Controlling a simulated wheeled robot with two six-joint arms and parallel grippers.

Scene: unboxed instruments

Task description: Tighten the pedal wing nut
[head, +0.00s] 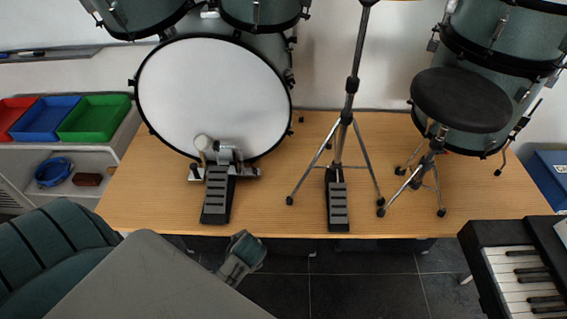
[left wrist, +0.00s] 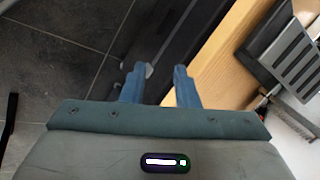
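The bass drum pedal (head: 218,190) stands on the wooden platform in front of the white bass drum (head: 215,97), its beater (head: 203,143) upright near the drumhead. Its ribbed footboard (left wrist: 288,58) shows at the right of the left wrist view. I cannot make out the wing nut in either view. My left gripper (head: 247,250) is in front of the platform's front edge, apart from the pedal, to its lower right. In the left wrist view its two fingers (left wrist: 160,88) are spread with nothing between them. My right gripper is not in view.
The wooden platform (head: 280,220) ends just beyond my left gripper, with dark floor tiles (head: 350,290) in front. A hi-hat stand (head: 340,160) and a round black stool (head: 461,100) stand to the right. A keyboard (head: 525,280) is at lower right. Coloured bins (head: 93,117) sit left.

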